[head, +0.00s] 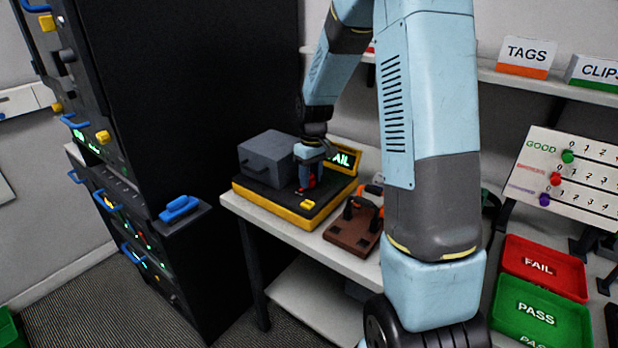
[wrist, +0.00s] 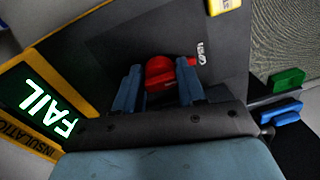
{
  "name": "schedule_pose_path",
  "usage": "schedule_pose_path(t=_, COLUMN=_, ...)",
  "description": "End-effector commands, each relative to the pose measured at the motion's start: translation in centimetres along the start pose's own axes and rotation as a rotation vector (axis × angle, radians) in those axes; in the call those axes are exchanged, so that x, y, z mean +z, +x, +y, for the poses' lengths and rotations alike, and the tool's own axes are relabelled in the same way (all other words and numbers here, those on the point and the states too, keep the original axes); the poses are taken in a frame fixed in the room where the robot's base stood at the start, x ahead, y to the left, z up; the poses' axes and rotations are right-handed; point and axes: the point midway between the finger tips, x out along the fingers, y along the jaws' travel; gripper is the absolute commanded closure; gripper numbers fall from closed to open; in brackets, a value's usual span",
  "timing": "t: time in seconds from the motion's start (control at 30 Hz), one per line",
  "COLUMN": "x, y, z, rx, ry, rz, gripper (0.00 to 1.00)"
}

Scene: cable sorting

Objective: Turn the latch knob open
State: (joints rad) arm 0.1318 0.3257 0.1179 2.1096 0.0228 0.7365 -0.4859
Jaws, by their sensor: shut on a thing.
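The red latch knob (wrist: 160,72) sits on the dark top of the insulation tester, between the two blue fingers of my gripper (wrist: 161,84) in the wrist view. My gripper is shut on the knob. The knob's red pointed end extends to the right, close to a small white label (wrist: 202,53) that I cannot read clearly. In the head view the tester (head: 262,203) is a black and yellow box on the bench, with a grey hinged-looking cover (head: 266,158). My gripper (head: 308,172) points down at the knob there and partly hides it.
A lit FAIL display (head: 343,158) stands behind my gripper. A brown block (head: 350,232) with dark and orange parts lies right of the tester. Red FAIL (head: 540,266) and green PASS (head: 538,308) trays are at right. A tall black cabinet (head: 190,80) stands left.

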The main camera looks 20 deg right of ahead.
Motion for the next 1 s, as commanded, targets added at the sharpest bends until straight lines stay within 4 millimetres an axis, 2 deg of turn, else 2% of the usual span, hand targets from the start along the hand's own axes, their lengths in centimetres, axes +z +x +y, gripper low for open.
schedule_pose_path(t=0.2, x=0.0, y=-0.1, z=0.2, rx=0.003, ry=0.004, rz=0.002, gripper=0.91)
schedule_pose_path(t=0.23, x=0.0, y=-0.1, z=0.2, rx=0.003, ry=0.004, rz=0.002, gripper=0.58)
schedule_pose_path(t=0.43, x=0.0, y=-0.1, z=0.1, rx=0.002, ry=0.002, rz=0.002, gripper=0.38)
schedule_pose_path(t=0.77, x=-0.1, y=-0.3, z=0.0, rx=0.002, ry=0.001, rz=0.002, gripper=0.37)
schedule_pose_path(t=0.87, x=-0.1, y=-1.2, z=0.0, rx=0.002, ry=0.001, rz=0.003, gripper=0.37)
schedule_pose_path(t=1.0, x=-0.1, y=-3.6, z=0.0, rx=0.003, ry=0.001, rz=0.005, gripper=0.37)
